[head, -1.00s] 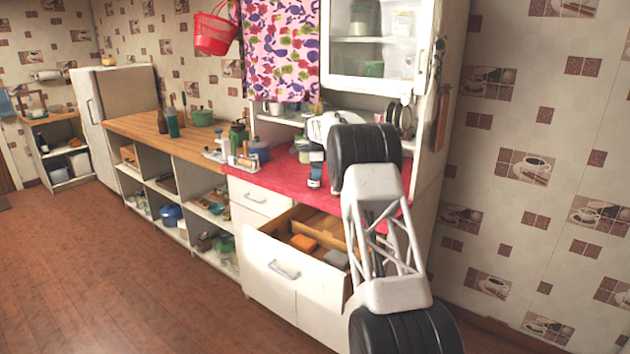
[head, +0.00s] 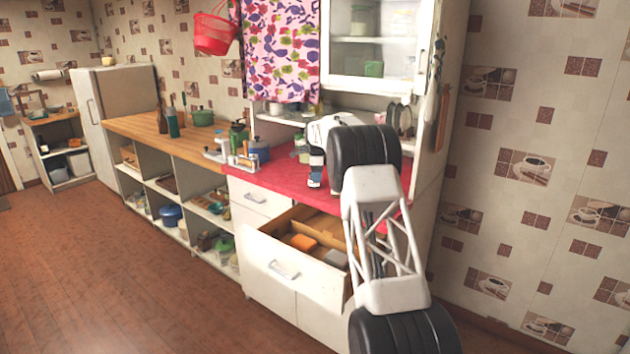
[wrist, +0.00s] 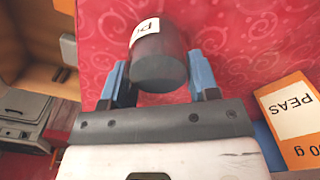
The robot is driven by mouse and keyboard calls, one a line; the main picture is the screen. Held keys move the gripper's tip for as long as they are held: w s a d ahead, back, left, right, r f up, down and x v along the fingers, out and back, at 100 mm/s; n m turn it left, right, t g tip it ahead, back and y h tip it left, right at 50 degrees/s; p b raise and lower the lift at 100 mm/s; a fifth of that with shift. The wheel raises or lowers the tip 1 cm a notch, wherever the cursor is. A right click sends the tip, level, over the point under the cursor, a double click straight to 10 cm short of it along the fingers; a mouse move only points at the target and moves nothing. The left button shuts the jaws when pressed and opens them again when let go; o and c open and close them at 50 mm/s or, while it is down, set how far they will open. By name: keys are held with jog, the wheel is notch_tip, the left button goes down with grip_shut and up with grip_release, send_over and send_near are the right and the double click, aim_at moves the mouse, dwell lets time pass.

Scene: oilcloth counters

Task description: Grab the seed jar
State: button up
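A dark cylindrical jar (wrist: 160,62) with a white label, only part of its lettering readable, is at the top centre of the wrist view. I take it for the seed jar, but cannot read its whole label. My gripper (wrist: 160,75) has one blue finger on each side of it, close against or touching its sides. Whether the fingers press on it is unclear. In the head view my gripper (head: 316,168) points down at the red-covered counter (head: 275,180), partly hidden by my arm. The jar cannot be made out clearly there.
An orange packet marked PEAS (wrist: 295,110) lies right of my gripper. An open drawer (head: 310,262) with an orange item juts out below the counter. Cupboard shelves rise behind.

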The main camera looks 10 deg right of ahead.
jog(key=c, duration=0.4)
jog(key=shift+c, duration=0.2)
jog(key=shift+r, duration=0.15)
jog(key=shift+r, duration=1.8)
jog(key=shift+s+f, duration=0.1)
jog(key=shift+s, duration=0.3)
jog(key=s+r, duration=0.1)
jog(key=s, duration=1.4)
jog(key=shift+r, duration=0.2)
jog(key=shift+s, duration=0.1)
